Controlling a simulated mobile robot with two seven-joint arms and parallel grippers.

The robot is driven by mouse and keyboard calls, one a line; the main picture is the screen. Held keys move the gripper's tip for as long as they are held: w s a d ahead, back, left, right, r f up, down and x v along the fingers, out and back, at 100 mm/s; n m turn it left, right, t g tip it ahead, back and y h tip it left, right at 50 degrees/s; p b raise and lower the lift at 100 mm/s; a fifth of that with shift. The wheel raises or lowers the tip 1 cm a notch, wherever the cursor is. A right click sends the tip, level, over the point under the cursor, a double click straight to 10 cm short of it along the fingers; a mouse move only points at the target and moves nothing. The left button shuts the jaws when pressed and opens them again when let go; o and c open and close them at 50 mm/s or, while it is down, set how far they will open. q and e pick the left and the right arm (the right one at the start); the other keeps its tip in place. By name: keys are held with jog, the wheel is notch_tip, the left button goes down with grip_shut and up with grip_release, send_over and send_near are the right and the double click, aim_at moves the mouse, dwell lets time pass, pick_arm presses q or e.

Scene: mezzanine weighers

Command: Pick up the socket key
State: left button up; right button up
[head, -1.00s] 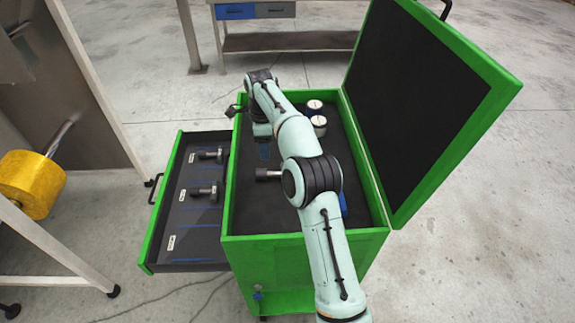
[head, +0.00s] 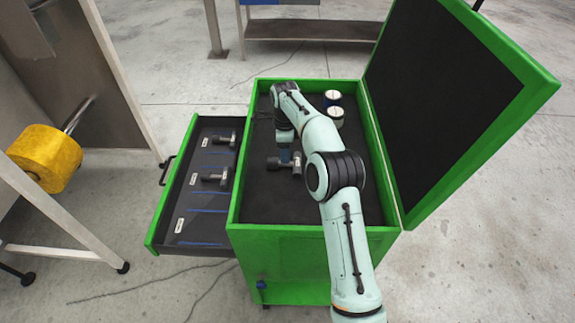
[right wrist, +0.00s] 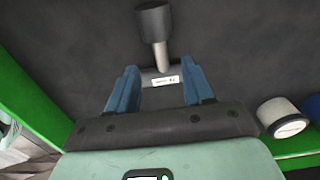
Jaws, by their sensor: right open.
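The socket key (head: 272,162) is a dark tool with a black cylindrical head, a grey shaft and a labelled cross part. It lies on the dark floor of the green cabinet's open top, partly hidden by my right arm in the head view. In the right wrist view the socket key (right wrist: 155,22) points away from me, its white label between the blue fingertips. My right gripper (right wrist: 160,78) is open, its fingers on either side of the labelled part; I cannot tell whether they touch it. It also shows in the head view (head: 285,153). My left gripper is not in view.
The cabinet (head: 300,230) has a raised lid (head: 440,110) on the right. Its open drawer (head: 200,215) on the left holds two similar labelled tools (head: 217,178). Two white-topped round containers (head: 335,115) stand in the cabinet's back right. A yellow roller (head: 45,158) is far left.

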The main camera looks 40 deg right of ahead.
jog(key=f, duration=0.3)
jog(key=f+b, duration=0.1)
jog(key=shift+s+d+f, duration=0.25)
jog(key=shift+f, duration=0.15)
jog(key=shift+w, duration=0.15)
jog(key=shift+c, duration=0.3)
grip_shut()
jog(key=shift+r, duration=0.1)
